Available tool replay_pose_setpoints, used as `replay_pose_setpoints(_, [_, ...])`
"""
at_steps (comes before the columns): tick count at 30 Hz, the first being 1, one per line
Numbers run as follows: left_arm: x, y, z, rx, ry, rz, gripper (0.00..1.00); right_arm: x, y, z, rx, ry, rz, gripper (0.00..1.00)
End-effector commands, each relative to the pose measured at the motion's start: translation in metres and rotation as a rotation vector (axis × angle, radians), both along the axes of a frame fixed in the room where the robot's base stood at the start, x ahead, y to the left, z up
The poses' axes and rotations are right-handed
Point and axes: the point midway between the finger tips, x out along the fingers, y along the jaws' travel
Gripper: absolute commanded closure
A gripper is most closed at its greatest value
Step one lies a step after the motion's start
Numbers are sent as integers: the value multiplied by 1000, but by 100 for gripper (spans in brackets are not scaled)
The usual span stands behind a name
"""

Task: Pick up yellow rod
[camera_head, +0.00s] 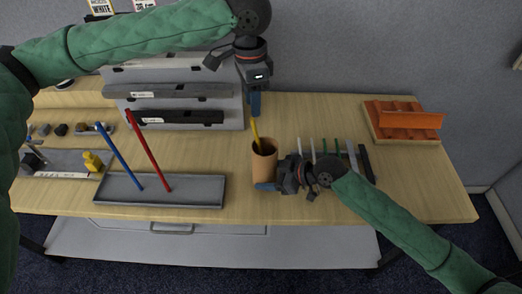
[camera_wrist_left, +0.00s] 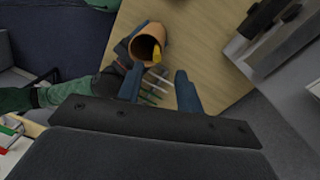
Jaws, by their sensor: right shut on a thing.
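A yellow rod (camera_head: 255,132) stands tilted in a brown cup (camera_head: 264,165), its upper end sticking out above the rim. In the left wrist view the yellow rod (camera_wrist_left: 156,52) shows at the mouth of the cup (camera_wrist_left: 149,37). My left gripper (camera_head: 255,108) points down just above the rod. In its wrist view its two blue fingers stand apart with nothing between them, so it is open. My right gripper (camera_head: 268,186) is shut on the cup near its base, coming from the right. The rod's lower part is hidden inside the cup.
A grey tray (camera_head: 200,201) with a blue rod (camera_head: 120,157) and a red rod (camera_head: 149,150) stands to the left. Grey shelves (camera_head: 180,92) stand behind. Several thin rods lie right of the cup. An orange rack (camera_head: 408,118) sits at the far right.

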Motion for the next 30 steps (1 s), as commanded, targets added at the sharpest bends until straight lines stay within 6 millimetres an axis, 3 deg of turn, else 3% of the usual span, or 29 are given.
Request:
replay_pose_setpoints(6, [-3, -1, -34, -1, 0, 1, 64, 0, 0, 0, 0, 0, 0, 49])
replay_pose_setpoints(17, [-5, -3, -56, -2, -2, 1, 64, 0, 0, 0, 0, 0, 0, 49])
replay_pose_setpoints(25, [-9, -5, -90, -2, -1, 2, 64, 0, 0, 0, 0, 0, 0, 49])
replay_pose_setpoints(30, [-9, -6, -101, -2, -3, 3, 64, 0, 0, 0, 0, 0, 0, 49])
